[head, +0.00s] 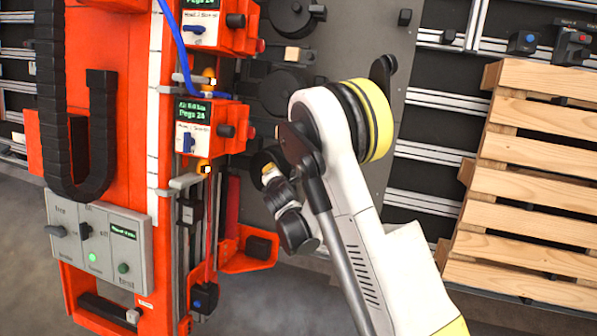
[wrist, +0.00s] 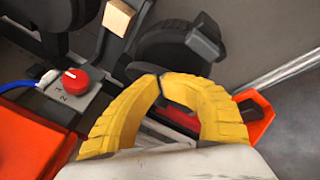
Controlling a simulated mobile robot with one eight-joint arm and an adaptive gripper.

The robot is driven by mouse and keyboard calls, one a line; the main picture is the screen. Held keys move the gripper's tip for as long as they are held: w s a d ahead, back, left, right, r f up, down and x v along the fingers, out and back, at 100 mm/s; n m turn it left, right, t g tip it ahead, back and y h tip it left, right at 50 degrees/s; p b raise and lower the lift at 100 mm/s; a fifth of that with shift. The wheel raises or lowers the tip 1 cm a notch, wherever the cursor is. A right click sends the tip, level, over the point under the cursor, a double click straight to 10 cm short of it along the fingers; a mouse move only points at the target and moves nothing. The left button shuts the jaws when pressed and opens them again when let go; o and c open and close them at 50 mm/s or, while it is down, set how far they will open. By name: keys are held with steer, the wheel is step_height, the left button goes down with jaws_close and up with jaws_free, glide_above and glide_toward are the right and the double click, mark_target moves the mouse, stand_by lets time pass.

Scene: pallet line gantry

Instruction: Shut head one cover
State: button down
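An orange cover-like part (head: 250,250) with a black block handle (head: 262,246) sticks out to the right low on the orange machine. I cannot tell for sure that it is the head one cover. Its orange edge also shows in the wrist view (wrist: 255,118), right of my fingers. Two orange heads with screens and white panels stand above it, an upper one (head: 215,25) and a lower one (head: 207,127). My gripper (wrist: 160,77) has its yellow fingertips together, with nothing seen between them. In the head view it is mostly hidden behind my arm, beside the lower head.
A red knob (wrist: 75,80) on a grey block is left of my fingers. A dark round wheel (wrist: 175,50) is just beyond them. A grey control box (head: 100,245) is at left. A wooden pallet (head: 540,170) stands at right, before dark railed panels.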

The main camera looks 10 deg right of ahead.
steer(key=shift+w+a, duration=0.1)
steer(key=shift+w+d+f, duration=0.35)
steer(key=shift+w+d, duration=0.05)
steer(key=shift+d, duration=0.25)
steer(key=shift+w+d+f, duration=0.2)
steer(key=shift+w+f, duration=0.05)
steer(key=shift+f, duration=0.05)
steer(key=shift+w+d+f, duration=0.15)
steer(key=shift+d, duration=0.2)
steer(key=shift+w+d+f, duration=0.1)
steer(key=shift+d, duration=0.25)
